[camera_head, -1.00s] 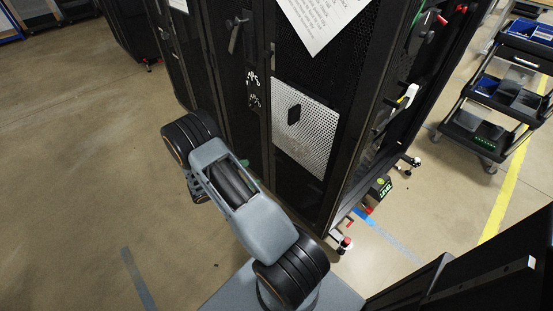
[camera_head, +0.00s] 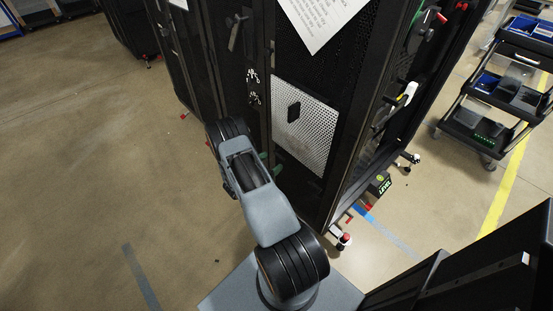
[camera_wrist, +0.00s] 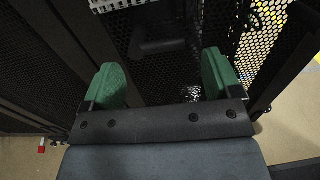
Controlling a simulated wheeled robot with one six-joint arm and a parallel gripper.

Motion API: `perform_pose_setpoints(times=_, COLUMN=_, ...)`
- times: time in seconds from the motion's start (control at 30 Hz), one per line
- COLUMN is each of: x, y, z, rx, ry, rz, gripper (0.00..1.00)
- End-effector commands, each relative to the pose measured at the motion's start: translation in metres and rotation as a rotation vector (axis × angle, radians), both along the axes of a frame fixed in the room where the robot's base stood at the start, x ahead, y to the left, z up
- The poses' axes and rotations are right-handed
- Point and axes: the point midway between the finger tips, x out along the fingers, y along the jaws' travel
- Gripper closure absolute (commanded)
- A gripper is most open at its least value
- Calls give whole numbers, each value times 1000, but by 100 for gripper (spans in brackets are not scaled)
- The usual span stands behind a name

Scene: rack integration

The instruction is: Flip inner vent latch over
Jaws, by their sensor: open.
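A black latch-like piece (camera_head: 293,112) sits upright on the pale perforated vent panel (camera_head: 310,143) of the rack door in the head view; I cannot tell for sure that it is the inner vent latch. My gripper (camera_wrist: 163,82) is open in the wrist view, its two green fingers wide apart with nothing held between them. A dark bar-shaped part (camera_wrist: 160,46) shows beyond and between the fingers, apart from them; I cannot tell what it is. In the head view my arm hides most of my gripper, with only green bits showing beside it.
The tall black rack (camera_head: 345,75) stands close in front of my arm, with a white paper sheet (camera_head: 320,20) above the vent panel. A door handle (camera_head: 236,30) is at upper left. A tool cart (camera_head: 495,105) stands at right. The floor at left is clear.

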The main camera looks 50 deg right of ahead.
Motion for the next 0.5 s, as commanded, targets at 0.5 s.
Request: perform_pose_setpoints(times=0.5, x=-3, y=-35, z=0, rx=0, ry=1, rz=0, gripper=16)
